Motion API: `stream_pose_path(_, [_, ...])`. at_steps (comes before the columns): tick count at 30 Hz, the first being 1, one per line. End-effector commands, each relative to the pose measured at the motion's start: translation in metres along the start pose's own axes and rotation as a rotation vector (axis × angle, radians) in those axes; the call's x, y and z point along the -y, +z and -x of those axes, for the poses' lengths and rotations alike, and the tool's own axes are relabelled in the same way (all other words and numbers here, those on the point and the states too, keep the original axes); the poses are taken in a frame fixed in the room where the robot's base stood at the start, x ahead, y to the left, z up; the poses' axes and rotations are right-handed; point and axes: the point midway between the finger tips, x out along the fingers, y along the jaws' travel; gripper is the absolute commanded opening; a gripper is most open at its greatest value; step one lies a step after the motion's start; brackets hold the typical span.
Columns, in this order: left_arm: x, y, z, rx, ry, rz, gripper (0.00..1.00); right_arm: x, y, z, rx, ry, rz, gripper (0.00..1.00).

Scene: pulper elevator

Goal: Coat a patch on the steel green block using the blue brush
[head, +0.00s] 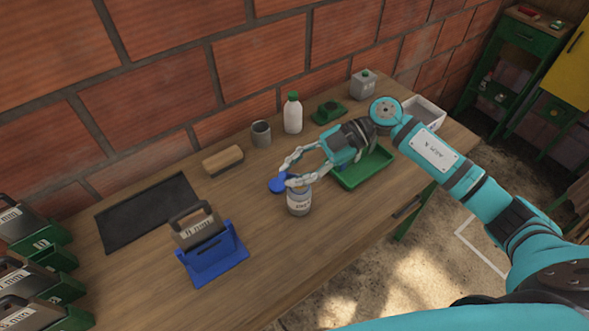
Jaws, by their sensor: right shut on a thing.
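My right gripper (288,176) reaches in from the right over the table. Its fingers are shut on a small blue thing (277,185), which looks like the blue brush; its shape is mostly hidden. A labelled grey jar (299,203) stands upright just below the fingertips. Several grey steel blocks with dark handles and green bases stand at the left edge, including one at the back (22,222) and one lower down (25,277). Another grey block with a handle (197,228) sits in a blue holder (216,265) at the table's front left. My left gripper is not in view.
A dark mat (147,213) lies at the left. A wooden block (223,161), grey cup (261,134), white bottle (292,114) and green object (329,113) line the back. A green tray (365,177) lies under my right wrist. The front middle of the table is clear.

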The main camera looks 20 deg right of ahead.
Motion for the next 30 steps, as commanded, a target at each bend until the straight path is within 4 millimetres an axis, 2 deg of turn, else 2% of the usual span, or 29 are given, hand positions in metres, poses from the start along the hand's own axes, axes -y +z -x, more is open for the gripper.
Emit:
stream_pose_path(24, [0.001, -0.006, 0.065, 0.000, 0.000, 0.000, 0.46, -0.024, -0.057, 0.028, 0.000, 0.001, 0.001, 0.00])
stream_pose_path(30, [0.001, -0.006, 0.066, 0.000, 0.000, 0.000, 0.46, -0.025, -0.058, 0.029, -0.001, 0.001, 0.001, 0.00])
